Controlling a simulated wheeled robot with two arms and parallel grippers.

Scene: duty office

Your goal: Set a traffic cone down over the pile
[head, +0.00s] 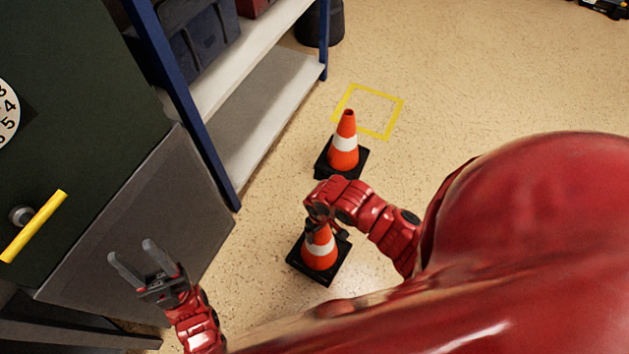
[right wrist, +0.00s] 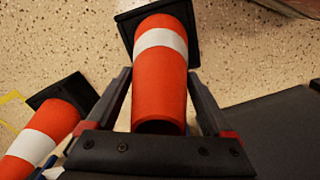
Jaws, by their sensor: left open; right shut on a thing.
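An orange cone with a white band and black square base (head: 319,258) is held near its top by my right gripper (head: 322,228). In the right wrist view the fingers (right wrist: 159,78) lie on both sides of this cone (right wrist: 160,95). I cannot tell whether its base touches the floor. A second, similar cone (head: 344,154) stands upright on the floor farther off; it also shows at the left of the right wrist view (right wrist: 60,115). My left gripper (head: 131,250) is open and empty, in front of the dark cabinet. I see no pile in either view.
A yellow outlined square (head: 391,122) lies on the floor just beyond the second cone. A blue-posted shelf (head: 250,115) with bins and a dark cabinet (head: 90,130) with a yellow handle bound the left side. A dark bin (head: 320,25) stands at the back.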

